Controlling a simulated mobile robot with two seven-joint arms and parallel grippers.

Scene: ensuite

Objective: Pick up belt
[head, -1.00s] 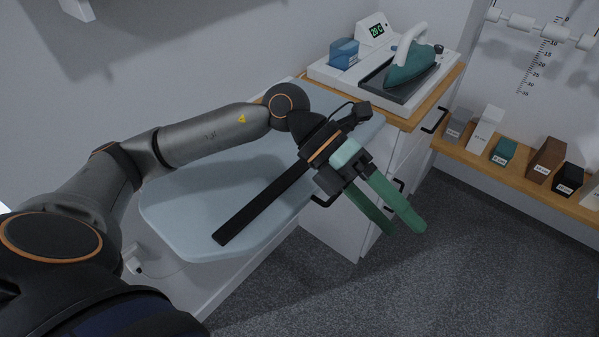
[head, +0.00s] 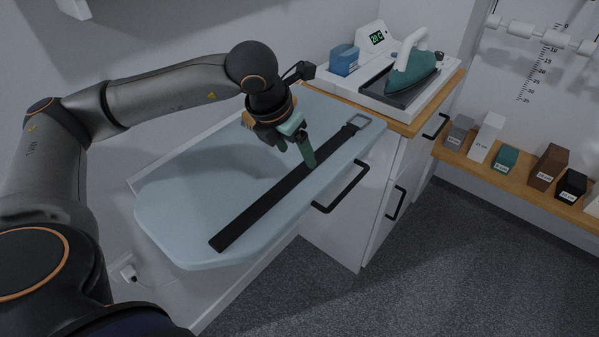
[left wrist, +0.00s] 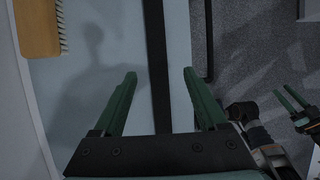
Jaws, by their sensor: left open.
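The black belt (head: 262,208) lies flat and stretched out along the pale blue ironing board (head: 170,215). Its metal buckle (head: 360,121) is at the far end, near the wooden counter. My left gripper (head: 308,160) is over the far half of the belt, pointing down, open and empty. In the left wrist view the belt (left wrist: 157,60) runs between the two spread green fingers of my left gripper (left wrist: 160,85), with a gap on each side. My right gripper (left wrist: 294,102) shows small at the right edge of that view, its green fingers apart and empty.
A wooden brush (left wrist: 38,25) lies on the board left of the belt; my left gripper mostly hides it in the head view. A green iron (head: 411,70) stands on the counter beyond. The floor at right is clear.

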